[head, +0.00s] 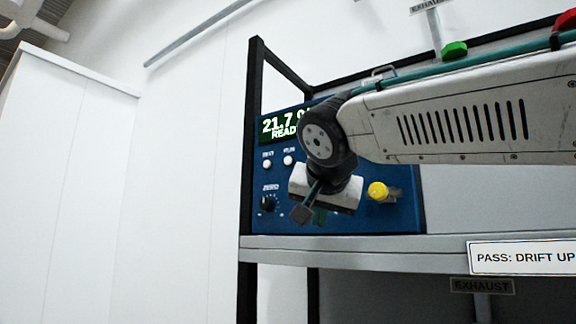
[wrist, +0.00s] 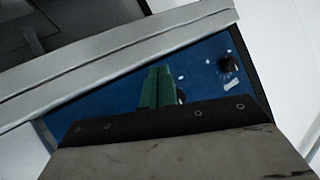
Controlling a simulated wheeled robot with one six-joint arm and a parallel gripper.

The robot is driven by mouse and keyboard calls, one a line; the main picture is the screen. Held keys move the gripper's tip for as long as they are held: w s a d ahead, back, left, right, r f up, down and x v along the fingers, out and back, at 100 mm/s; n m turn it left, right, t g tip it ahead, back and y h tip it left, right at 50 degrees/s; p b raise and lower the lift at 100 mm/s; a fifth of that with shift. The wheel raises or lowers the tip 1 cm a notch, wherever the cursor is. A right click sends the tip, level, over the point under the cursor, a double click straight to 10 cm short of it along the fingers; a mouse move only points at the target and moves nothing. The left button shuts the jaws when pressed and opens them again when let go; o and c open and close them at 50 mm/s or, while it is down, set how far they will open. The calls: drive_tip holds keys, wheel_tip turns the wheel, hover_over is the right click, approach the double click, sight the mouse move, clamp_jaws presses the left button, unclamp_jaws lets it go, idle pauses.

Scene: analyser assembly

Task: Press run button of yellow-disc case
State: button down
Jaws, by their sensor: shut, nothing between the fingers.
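A blue analyser case (head: 275,222) stands on the shelf, its front facing me. Its lit display (head: 278,126) reads 21.7 and READY, partly hidden by my arm. Below it are two small white buttons, a left one (head: 267,164) and a right one (head: 288,160); their labels are too small to read. A black dial (head: 267,203) sits lower left, and shows in the wrist view too (wrist: 230,65). A yellow round cap (head: 379,191) sticks out at the right. My gripper (head: 304,213) is before the panel's lower middle; its green fingers (wrist: 157,88) are shut and empty.
The grey shelf edge (head: 350,243) runs below the case, and a black frame post (head: 250,150) stands at its left. A sign (head: 522,258) is on the shelf front. A green knob (head: 454,50) is above my arm. A white cabinet (head: 65,180) stands left.

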sight(288, 160)
drive_tip(key=w+a+r+m+t+y, duration=0.1)
drive_tip(key=a+r+t, duration=0.3)
drive_tip(key=a+r, duration=0.8)
wheel_tip(288, 160, up, 2)
drive_tip(key=shift+w+r+m+y, duration=0.15)
drive_tip(key=shift+w+m+y, duration=0.25)
drive_tip(key=shift+y, duration=0.4)
drive_tip(key=shift+w+d, duration=0.9)
drive_tip(key=shift+w, duration=0.25)
drive_tip(key=shift+w+d, duration=0.9)
drive_tip(key=shift+w, duration=0.25)
drive_tip(key=shift+w+d, duration=0.9)
drive_tip(key=shift+w, duration=0.25)
drive_tip(key=shift+w, duration=0.1)
drive_tip(key=shift+w+d, duration=0.25)
drive_tip(key=shift+w, duration=0.05)
drive_tip(key=shift+w+d, duration=0.25)
drive_tip(key=shift+w, duration=0.05)
drive_tip(key=shift+s+a, duration=0.5)
drive_tip(key=shift+s, duration=0.2)
